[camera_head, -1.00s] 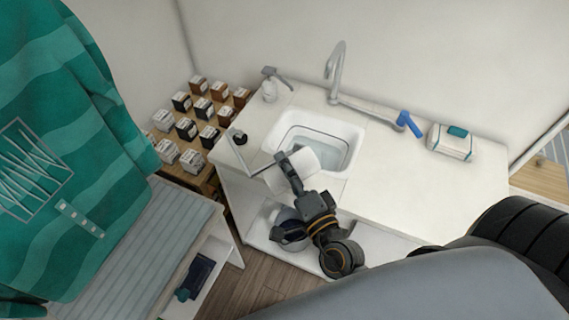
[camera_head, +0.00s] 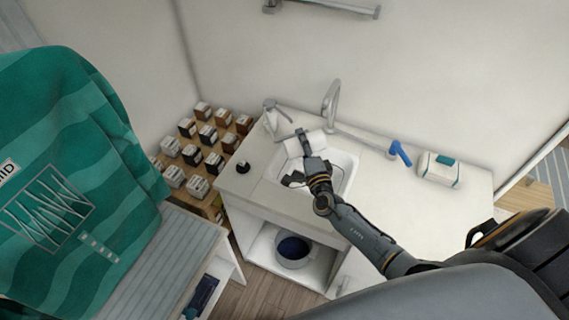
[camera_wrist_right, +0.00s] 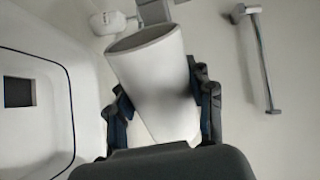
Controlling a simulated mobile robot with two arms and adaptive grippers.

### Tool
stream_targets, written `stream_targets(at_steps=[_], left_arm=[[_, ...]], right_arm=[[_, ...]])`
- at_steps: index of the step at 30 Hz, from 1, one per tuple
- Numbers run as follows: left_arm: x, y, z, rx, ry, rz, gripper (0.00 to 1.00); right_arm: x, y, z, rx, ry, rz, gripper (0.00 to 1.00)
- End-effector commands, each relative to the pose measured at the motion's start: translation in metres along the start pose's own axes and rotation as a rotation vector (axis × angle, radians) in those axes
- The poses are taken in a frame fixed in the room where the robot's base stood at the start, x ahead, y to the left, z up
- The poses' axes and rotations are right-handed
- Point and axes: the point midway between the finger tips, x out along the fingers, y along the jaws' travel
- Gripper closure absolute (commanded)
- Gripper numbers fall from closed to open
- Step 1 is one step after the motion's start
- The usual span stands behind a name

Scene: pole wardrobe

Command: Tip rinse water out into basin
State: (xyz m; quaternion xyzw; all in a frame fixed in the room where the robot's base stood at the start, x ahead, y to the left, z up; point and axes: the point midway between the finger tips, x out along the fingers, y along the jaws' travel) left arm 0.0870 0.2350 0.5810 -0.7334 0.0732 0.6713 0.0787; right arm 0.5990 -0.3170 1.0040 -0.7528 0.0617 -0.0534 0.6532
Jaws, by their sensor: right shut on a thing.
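My right gripper (camera_head: 298,161) is shut on a white cylindrical cup (camera_head: 306,144), above the back left part of the white basin (camera_head: 345,182) set in the counter. In the right wrist view, the cup (camera_wrist_right: 160,92) sits between the two fingers, leaning, with its oval mouth toward the upper left. Its inside looks grey; I cannot tell whether water is in it, and no stream shows. The gripper and arm hide part of the basin. My left gripper is not in view.
A grey faucet (camera_head: 330,103) stands behind the basin, with a soap dispenser (camera_head: 270,118) to its left. A blue-handled item (camera_head: 399,152) and a white pack (camera_head: 439,168) lie right. A pail (camera_head: 294,252) stands on the shelf below. The counter's front right is clear.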

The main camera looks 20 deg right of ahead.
Motion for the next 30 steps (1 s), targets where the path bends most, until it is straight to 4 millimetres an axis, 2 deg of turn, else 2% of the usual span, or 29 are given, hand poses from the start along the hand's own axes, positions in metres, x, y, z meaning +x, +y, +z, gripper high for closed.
stream_targets(at_steps=[1,6,13,19,30], left_arm=[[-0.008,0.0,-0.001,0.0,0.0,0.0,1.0],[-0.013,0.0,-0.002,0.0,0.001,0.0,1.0],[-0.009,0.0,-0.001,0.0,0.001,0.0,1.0],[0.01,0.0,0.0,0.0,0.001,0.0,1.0],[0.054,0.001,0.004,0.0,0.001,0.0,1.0]], right_arm=[[0.011,-0.007,-0.015,0.0,0.025,0.0,1.0],[0.027,-0.008,-0.041,0.01,0.077,0.008,1.0],[0.033,-0.004,-0.052,0.032,0.097,0.01,1.0],[0.032,0.006,-0.053,0.142,0.098,0.005,1.0],[0.031,0.023,-0.057,0.451,0.098,-0.012,1.0]])
